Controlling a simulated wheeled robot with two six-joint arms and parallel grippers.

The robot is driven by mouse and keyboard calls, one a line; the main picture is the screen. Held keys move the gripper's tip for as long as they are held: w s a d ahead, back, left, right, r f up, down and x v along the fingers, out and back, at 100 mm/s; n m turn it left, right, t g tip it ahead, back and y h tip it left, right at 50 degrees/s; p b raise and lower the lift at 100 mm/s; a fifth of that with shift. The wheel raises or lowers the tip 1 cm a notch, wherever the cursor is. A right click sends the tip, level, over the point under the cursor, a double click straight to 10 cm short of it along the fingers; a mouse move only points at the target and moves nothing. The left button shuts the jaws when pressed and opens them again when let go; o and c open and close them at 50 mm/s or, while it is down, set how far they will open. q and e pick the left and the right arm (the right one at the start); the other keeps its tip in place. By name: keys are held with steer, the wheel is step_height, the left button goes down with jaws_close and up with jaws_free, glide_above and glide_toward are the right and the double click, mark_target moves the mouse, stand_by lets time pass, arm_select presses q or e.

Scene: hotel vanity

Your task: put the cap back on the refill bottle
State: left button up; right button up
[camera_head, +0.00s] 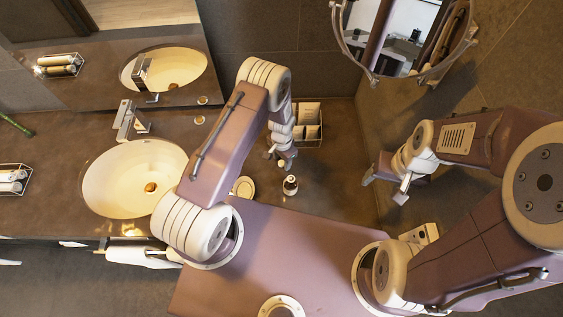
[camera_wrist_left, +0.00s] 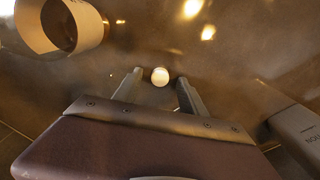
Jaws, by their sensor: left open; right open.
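The refill bottle (camera_head: 290,185), small and dark with a pale label, stands on the counter just in front of my left gripper (camera_head: 281,161). My right gripper (camera_head: 385,187) is open and empty, right of the bottle.
A wire tray with white items (camera_head: 308,122) stands behind my left gripper; a lettered pale item (camera_wrist_left: 300,135) shows close on the right. The sink (camera_head: 115,185) is further left. Counter right of the bottle is clear.

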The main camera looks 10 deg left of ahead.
arm_select(q)
jaws_close()
steer(key=shift+r, duration=0.3)
steer(key=r, duration=0.1)
steer(key=d+r+b, duration=0.1)
steer(key=r+b, duration=0.1)
steer(key=r, duration=0.1)
steer(key=shift+s+d, duration=0.15)
steer(key=shift+s, duration=0.1)
steer(key=s+d+r+b, duration=0.3)
steer(key=d+r, duration=0.3)
steer(key=d, duration=0.3)
steer(key=shift+s+d+r, duration=0.2)
steer(key=shift+s, duration=0.55)
